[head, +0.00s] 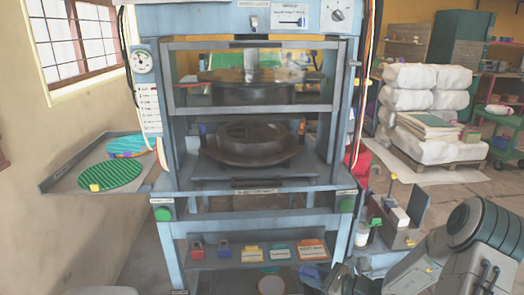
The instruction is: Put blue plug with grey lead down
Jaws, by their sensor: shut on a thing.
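My arm comes in from the lower right, and my gripper (337,279) is low at the bottom edge, in front of the press's right leg. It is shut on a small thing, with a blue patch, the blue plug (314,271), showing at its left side. The plug is small and partly hidden by the fingers. I cannot make out its grey lead.
The blue-grey press (262,189) fills the middle. Its lower shelf (235,264) holds padlocks and coloured tags. A side tray (66,186) with green and blue discs is at left. A cluttered side shelf (375,245) stands right, near my arm. White sacks (425,100) are behind.

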